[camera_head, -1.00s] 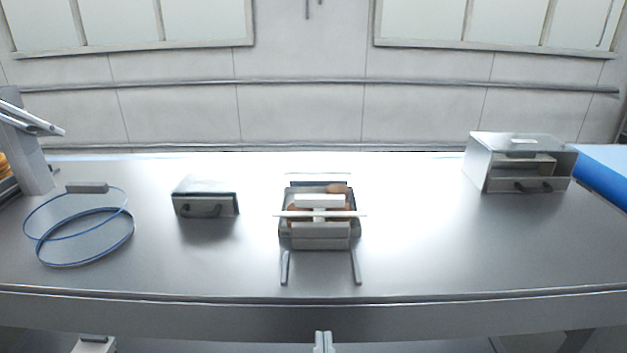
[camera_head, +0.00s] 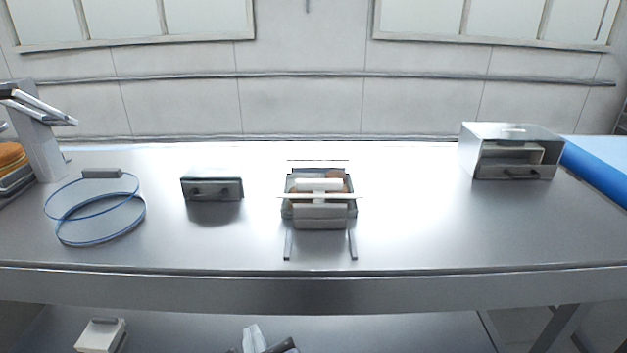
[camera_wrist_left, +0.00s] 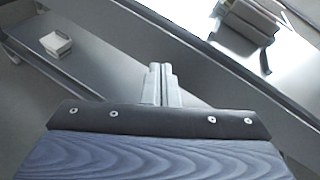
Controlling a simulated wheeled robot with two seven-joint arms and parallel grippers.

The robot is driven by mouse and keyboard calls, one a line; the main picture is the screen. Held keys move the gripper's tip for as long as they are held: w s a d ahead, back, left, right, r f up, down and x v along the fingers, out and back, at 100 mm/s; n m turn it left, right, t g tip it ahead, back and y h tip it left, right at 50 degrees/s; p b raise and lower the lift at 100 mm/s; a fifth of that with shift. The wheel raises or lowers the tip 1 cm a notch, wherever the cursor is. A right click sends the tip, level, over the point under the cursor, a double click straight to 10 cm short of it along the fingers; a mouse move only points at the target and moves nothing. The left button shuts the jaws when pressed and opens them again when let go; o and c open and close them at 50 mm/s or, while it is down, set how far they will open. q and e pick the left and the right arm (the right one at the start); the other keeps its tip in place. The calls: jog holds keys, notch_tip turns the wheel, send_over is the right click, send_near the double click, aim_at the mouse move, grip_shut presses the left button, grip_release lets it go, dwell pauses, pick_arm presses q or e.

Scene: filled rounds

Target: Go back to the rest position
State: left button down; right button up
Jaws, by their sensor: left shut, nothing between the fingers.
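My left gripper (camera_head: 253,338) shows at the bottom edge of the head view, in front of the table and below its front edge. It is shut and empty. In the left wrist view its fingers (camera_wrist_left: 161,82) are together, pointing over the space between the table edge and a lower shelf. My right gripper is in neither view.
On the steel table (camera_head: 400,235) stand a rack holding brown items (camera_head: 320,211), a small metal box with a handle (camera_head: 211,187), blue-rimmed hoops (camera_head: 100,218) and an open-fronted metal cabinet (camera_head: 512,150). A white box (camera_head: 100,336) sits on the lower shelf.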

pick_arm(q)
jog(key=s+a+f+n+g+p, duration=0.1)
jog(key=s+a+f+n+g, duration=0.2)
jog(key=a+n+g, duration=0.25)
jog(key=s+a+f+n+g+p, duration=0.1)
jog(key=s+a+f+n+g, duration=0.2)
jog(key=a+n, duration=0.4)
jog(key=s+r+n+h+p, duration=0.1)
jog(key=n+h, duration=0.3)
jog(key=n, duration=0.5)
jog(key=s+r+n+h+p, duration=0.1)
jog(key=r+n+h, duration=0.3)
jog(key=n, duration=0.5)
jog(key=shift+s+d+r+t, duration=0.15)
jog(key=shift+s+d+t, duration=0.2)
jog(key=shift+s, duration=0.25)
